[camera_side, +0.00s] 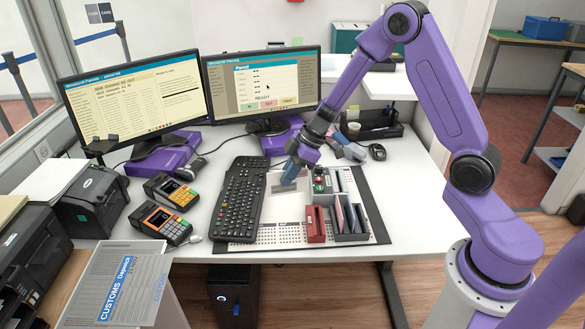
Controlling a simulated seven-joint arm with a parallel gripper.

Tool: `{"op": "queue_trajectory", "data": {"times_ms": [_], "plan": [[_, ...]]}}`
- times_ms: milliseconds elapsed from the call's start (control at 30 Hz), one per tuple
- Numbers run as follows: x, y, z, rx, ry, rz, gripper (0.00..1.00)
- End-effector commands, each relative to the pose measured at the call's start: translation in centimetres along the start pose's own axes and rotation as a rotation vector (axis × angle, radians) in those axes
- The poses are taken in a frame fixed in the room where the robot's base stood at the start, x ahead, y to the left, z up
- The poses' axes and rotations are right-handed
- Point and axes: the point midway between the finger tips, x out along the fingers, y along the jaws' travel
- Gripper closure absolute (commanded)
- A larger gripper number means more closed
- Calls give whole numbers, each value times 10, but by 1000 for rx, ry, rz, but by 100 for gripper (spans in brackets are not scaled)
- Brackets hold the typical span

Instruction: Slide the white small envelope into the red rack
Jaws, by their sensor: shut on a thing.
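My gripper (291,172) points down over the desk mat, right of the keyboard. It is shut on a thin pale piece, which I take to be the white small envelope (286,187). The piece is small here and partly covered by the fingers, so its exact tilt and any contact with the mat are hard to tell. The red rack (316,236) stands upright on the mat, nearer the camera and to the right of my gripper. Its slot looks narrow, and I cannot see clearly inside it.
A grey rack (350,238) with blue-grey envelopes stands right beside the red rack. Behind it are small stamp-like items (321,180). The black keyboard (241,200) lies to the left, with card terminals (165,222) beyond. Monitors (262,85) stand behind.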

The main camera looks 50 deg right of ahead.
Motion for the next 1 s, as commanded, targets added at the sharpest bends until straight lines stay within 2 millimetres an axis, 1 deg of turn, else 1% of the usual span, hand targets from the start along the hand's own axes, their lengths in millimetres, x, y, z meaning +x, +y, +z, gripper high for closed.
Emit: {"op": "queue_trajectory", "data": {"times_ms": [33,167,300,500,600,700,833,1000], "plan": [[6,2,4,-84,-1,-51,100],[16,3,19,-333,-1,-196,100],[23,2,46,-620,-1,-363,100],[24,3,90,-964,1,-559,100],[23,3,106,-1073,0,-621,100],[22,4,116,-1138,0,-655,100],[24,4,121,-1169,0,-673,100],[33,4,126,-1168,0,-673,100]]}}
